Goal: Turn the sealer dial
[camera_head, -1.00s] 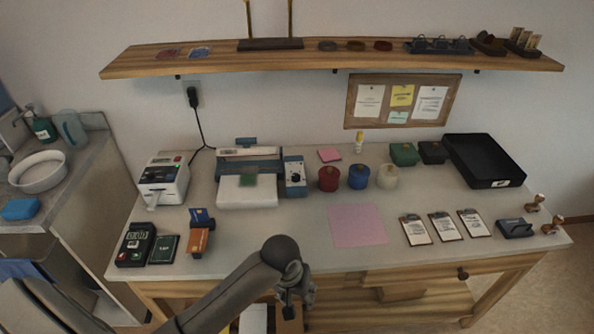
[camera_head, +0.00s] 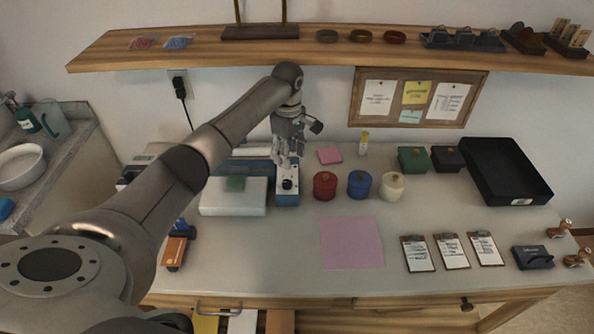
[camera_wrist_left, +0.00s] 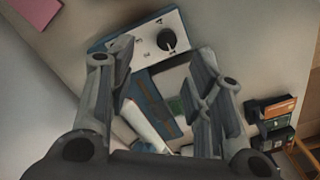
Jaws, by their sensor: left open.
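The sealer (camera_head: 234,197) stands on the counter, a white and blue machine with a green patch on its white plate. Its control box (camera_head: 288,196) is at its right end. The black dial (camera_head: 287,184) sits on this box, and it also shows in the left wrist view (camera_wrist_left: 167,39) on a pale panel with markings. My left gripper (camera_head: 289,160) is open and empty above the control box, pointing down, apart from the dial. In the left wrist view its fingers (camera_wrist_left: 160,100) are spread, with the dial beyond them. My right gripper is not in view.
Red (camera_head: 325,186), blue (camera_head: 360,184) and white (camera_head: 392,187) lidded pots stand close to the right of the control box. A wooden shelf (camera_head: 210,47) hangs above. A pink sheet (camera_head: 352,243) lies flat at the front.

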